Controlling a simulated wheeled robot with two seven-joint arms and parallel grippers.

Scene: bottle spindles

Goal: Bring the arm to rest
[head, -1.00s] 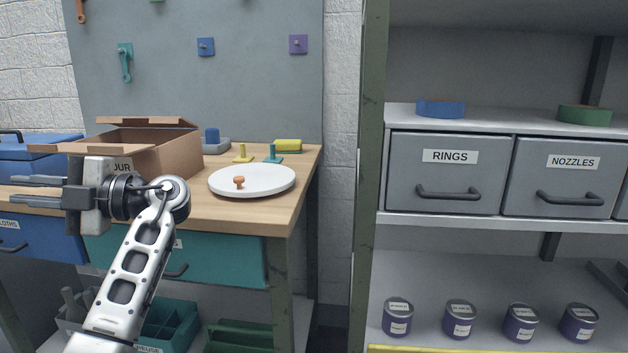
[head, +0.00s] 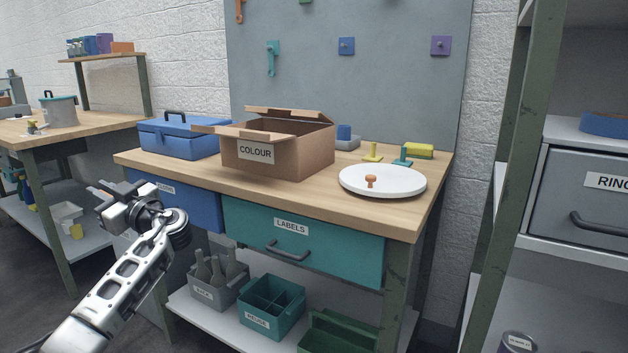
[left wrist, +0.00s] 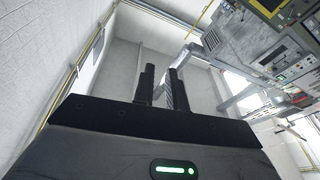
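My left gripper (head: 99,191) is in front of the left part of the workbench, low and at the left of the head view. Its fingers point left and away from the bench, and they stand apart. In the left wrist view the two dark fingers (left wrist: 162,86) are parallel with a gap between them and nothing held. Behind them are only walls, ceiling and distant equipment. My right gripper is not in view.
The workbench (head: 300,200) holds a cardboard box (head: 310,150), a blue toolbox (head: 180,138), a white round plate (head: 405,183) and small spindles. Below are a blue drawer (head: 200,212) and a teal drawer (head: 340,252). A shelf unit (head: 510,190) stands right. Open floor lies left.

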